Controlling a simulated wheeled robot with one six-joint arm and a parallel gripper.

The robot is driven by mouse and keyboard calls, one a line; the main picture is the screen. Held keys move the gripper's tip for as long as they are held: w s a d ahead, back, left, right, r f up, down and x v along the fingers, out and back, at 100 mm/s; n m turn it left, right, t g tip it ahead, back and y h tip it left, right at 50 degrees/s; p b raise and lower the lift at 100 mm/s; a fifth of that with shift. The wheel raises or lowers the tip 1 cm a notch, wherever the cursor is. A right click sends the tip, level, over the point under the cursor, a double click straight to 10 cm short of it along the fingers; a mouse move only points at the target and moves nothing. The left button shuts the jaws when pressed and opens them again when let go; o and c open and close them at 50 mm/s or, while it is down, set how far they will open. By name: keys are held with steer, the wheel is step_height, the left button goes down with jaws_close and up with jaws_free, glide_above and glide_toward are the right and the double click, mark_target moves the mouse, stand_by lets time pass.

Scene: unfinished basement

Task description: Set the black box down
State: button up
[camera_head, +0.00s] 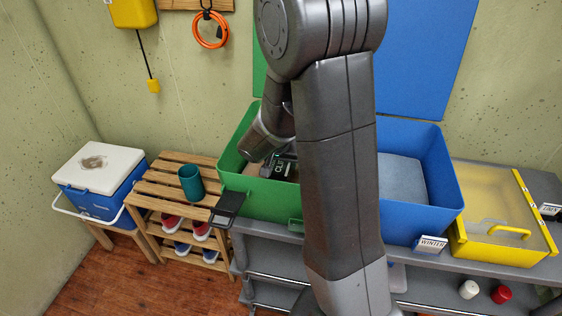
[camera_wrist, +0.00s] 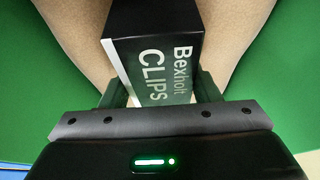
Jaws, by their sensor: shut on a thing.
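In the head view the black box (camera_head: 279,167) shows inside the green bin (camera_head: 232,160), partly hidden by my arm. In the wrist view a tan surface lies beyond the box, with the green walls (camera_wrist: 35,85) on both sides. I cannot tell whether the box touches the bin's floor.
A blue bin (camera_head: 447,185) with a raised lid stands right of the green one. A yellow box (camera_head: 490,249) is at far right. A slatted rack (camera_head: 170,185) with a teal cup (camera_head: 191,183) and a blue-white cooler (camera_head: 97,180) stand left. My arm hides the middle.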

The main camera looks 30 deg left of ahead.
steer(key=shift+f, duration=0.15)
steer(key=o, duration=1.1)
steer(key=shift+c, duration=0.2)
steer(key=shift+r, duration=0.3)
steer(key=v, duration=1.1)
steer(key=shift+r+p, duration=0.35)
steer(key=shift+s, duration=0.15)
